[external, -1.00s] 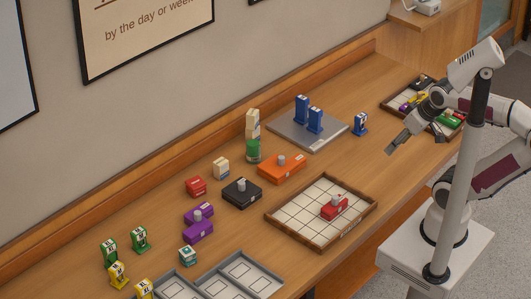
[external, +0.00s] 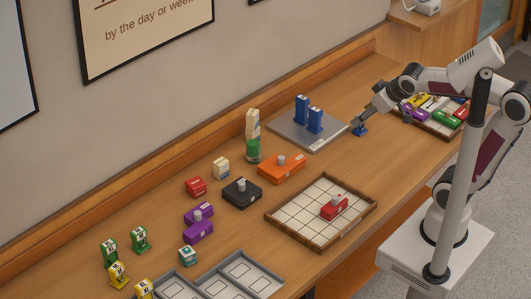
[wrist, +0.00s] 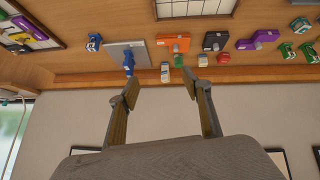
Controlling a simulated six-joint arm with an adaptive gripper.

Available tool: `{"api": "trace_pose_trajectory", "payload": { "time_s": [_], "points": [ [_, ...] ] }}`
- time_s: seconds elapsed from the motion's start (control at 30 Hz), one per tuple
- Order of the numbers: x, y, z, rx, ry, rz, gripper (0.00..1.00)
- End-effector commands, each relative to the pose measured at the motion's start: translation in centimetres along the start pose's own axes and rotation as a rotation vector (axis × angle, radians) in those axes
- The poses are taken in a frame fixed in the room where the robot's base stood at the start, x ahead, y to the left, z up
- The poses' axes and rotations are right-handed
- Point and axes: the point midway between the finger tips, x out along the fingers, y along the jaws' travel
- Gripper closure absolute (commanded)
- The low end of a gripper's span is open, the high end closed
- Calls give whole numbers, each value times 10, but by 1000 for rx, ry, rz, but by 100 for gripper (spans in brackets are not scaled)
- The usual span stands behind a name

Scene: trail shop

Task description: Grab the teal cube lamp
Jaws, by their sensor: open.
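The teal cube lamp (external: 188,256) is a small teal and white cube standing on the wooden counter at the lower left of the external view. It is in front of the purple items and beside the grey tray. In the wrist view the cube lamp (wrist: 299,24) appears small near the upper right edge. My gripper (external: 380,117) is open and empty above the right part of the counter, far from the cube lamp. Its two fingers are spread apart in the wrist view (wrist: 161,85).
A blue lamp (external: 360,131) stands close below my gripper. Between gripper and cube lie a grey plate (external: 290,136) with blue lamps, an orange box (external: 290,170), a black box (external: 242,194) and a tile tray (external: 300,217). Green and yellow lamps stand farther left; the wall runs behind.

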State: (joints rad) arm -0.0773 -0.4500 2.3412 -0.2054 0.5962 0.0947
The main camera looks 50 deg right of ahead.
Motion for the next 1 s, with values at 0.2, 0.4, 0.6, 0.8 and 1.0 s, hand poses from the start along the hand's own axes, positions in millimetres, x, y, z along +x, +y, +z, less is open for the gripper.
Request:
{"api": "trace_pose_trajectory", "payload": {
  "time_s": [0.2, 0.4, 0.6, 0.8, 1.0],
  "points": [
    [30, -9, -51, -67, 72, 2, 51],
    [58, -26, -94, -130, 144, -13, 51],
    [87, -50, -133, -196, 214, -42, 51],
    [118, -83, -166, -262, 280, -88, 51],
    [148, -122, -192, -329, 345, -150, 51]
  ]
}}
